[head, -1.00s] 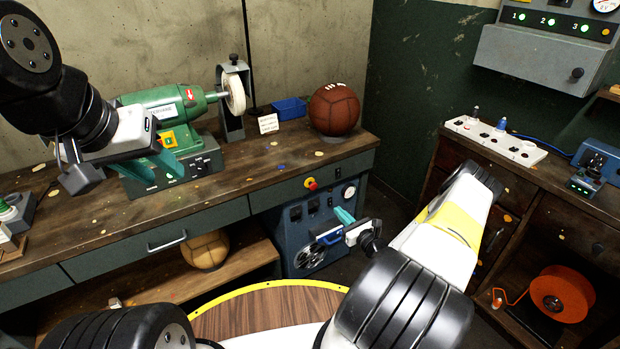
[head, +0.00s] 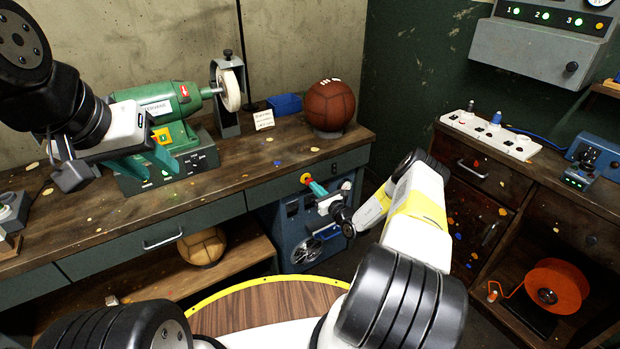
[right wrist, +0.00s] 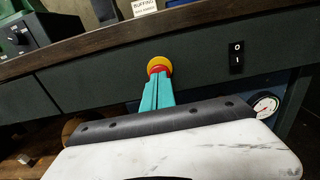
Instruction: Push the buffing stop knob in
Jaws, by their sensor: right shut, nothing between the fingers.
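The stop knob (head: 306,178) is on the front of the workbench, with a yellow base and a red button. It also shows in the right wrist view (right wrist: 159,66), where my fingertips cover its lower part. My right gripper (head: 313,184) is shut and empty, its teal fingers pointing at the knob. In the right wrist view the fingertips (right wrist: 158,78) are right at the red button; I cannot tell whether they touch it. My left gripper (head: 148,167) is open and empty in front of the green buffing machine (head: 160,108), with its teal fingers apart.
A small sign (head: 264,120), a blue bin (head: 285,104) and a brown leather ball (head: 330,105) are on the workbench (head: 245,165). A black rocker switch (right wrist: 237,57) is right of the knob. A blue machine (head: 292,228) stands below the bench.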

